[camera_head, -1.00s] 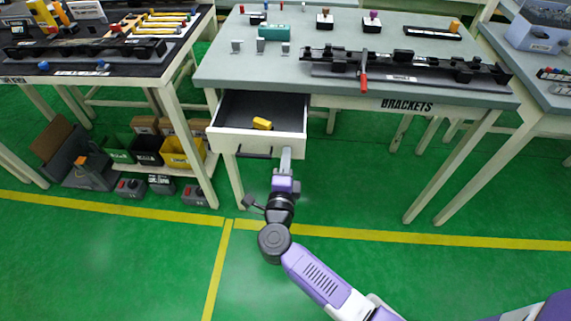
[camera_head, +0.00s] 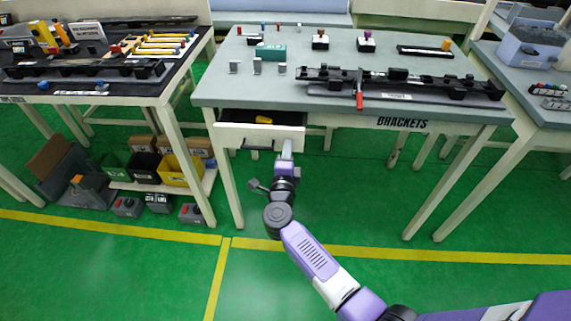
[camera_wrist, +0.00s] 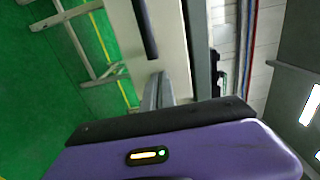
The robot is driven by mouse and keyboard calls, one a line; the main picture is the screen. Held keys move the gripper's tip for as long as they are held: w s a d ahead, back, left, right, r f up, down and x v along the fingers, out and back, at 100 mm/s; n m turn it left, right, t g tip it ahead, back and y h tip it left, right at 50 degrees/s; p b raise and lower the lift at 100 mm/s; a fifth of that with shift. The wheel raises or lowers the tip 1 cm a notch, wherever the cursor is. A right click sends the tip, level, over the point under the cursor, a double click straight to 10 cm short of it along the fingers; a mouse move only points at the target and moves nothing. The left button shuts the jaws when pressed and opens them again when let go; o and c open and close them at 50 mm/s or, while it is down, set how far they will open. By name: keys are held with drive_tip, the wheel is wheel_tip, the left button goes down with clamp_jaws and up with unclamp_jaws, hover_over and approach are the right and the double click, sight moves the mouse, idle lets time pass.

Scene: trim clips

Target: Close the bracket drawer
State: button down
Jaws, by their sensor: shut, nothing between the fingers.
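The bracket drawer (camera_head: 226,133) hangs under the left part of the table marked BRACKETS. It is partly open, with a narrow dark gap showing behind its white front. A yellow object (camera_head: 263,120) lies inside, partly hidden by the front. A dark bar handle (camera_head: 258,147) is on the front, and it also shows in the wrist view (camera_wrist: 145,28). My gripper (camera_head: 287,147) is shut and empty, with its tips at the right part of the drawer front, beside the handle. In the wrist view the fingers (camera_wrist: 160,80) meet the white front or are very close to it; exact contact is unclear.
The grey tabletop (camera_head: 320,105) above holds a teal block (camera_head: 271,52), small clips and a long black fixture (camera_head: 400,85) with a red handle. Table legs (camera_head: 228,175) stand left of my arm. Green floor in front is clear.

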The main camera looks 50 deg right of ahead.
drive_tip(key=b+x, duration=0.1)
drive_tip(key=x, duration=0.6)
drive_tip(key=shift+w+d, duration=0.25)
drive_tip(key=shift+w+d+r, duration=0.1)
drive_tip(key=shift+r, duration=0.05)
drive_tip(key=shift+d, duration=0.1)
